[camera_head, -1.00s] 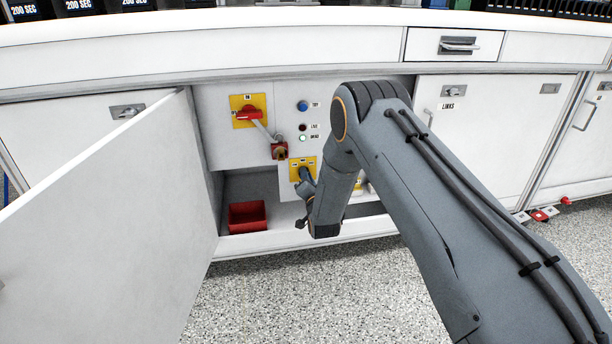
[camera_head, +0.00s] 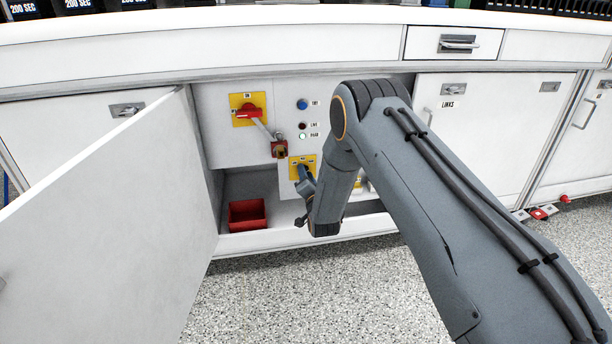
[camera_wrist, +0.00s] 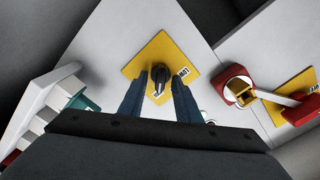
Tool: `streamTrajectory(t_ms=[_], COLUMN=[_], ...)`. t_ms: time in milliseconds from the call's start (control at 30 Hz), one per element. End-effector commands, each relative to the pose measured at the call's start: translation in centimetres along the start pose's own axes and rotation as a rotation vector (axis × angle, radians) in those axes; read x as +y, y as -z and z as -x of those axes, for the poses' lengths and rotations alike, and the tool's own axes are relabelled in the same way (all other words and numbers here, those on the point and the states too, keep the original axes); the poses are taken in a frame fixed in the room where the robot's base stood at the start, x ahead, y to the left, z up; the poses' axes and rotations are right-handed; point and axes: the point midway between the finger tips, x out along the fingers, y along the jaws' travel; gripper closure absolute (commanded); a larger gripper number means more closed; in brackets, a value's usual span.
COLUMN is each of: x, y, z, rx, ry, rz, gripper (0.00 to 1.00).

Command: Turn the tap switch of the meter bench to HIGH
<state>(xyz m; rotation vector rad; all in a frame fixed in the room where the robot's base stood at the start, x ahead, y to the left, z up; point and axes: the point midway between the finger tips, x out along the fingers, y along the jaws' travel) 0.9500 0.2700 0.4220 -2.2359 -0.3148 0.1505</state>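The tap switch is a black knob (camera_wrist: 160,76) on a yellow plate (camera_wrist: 158,50) with small white labels, in the wrist view. The plate also shows in the head view (camera_head: 296,163), low on the white panel, with the knob hidden there by my gripper. My gripper (camera_wrist: 159,82) points at the plate with its two dark fingers apart, one on each side of the knob. A narrow gap seems to remain beside the knob. One label lies partly hidden below the knob; the knob's exact setting is hard to tell. In the head view my gripper (camera_head: 304,178) is seen from behind.
A blue button (camera_head: 302,104) and two lamps are above. A red bin (camera_head: 247,215) stands below. An open door (camera_head: 110,210) is at left.

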Motion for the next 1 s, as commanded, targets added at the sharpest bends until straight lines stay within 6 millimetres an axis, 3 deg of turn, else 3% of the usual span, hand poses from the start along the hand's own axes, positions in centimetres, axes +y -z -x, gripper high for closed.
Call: streamTrajectory(t_ms=[500,1000], x=[-0.1,-0.2], y=[0.0,0.0], z=[6.9,7.7], rx=[-0.002,-0.006], ry=[-0.002,-0.004], rz=[0.0,0.003], gripper=[0.7,0.7])
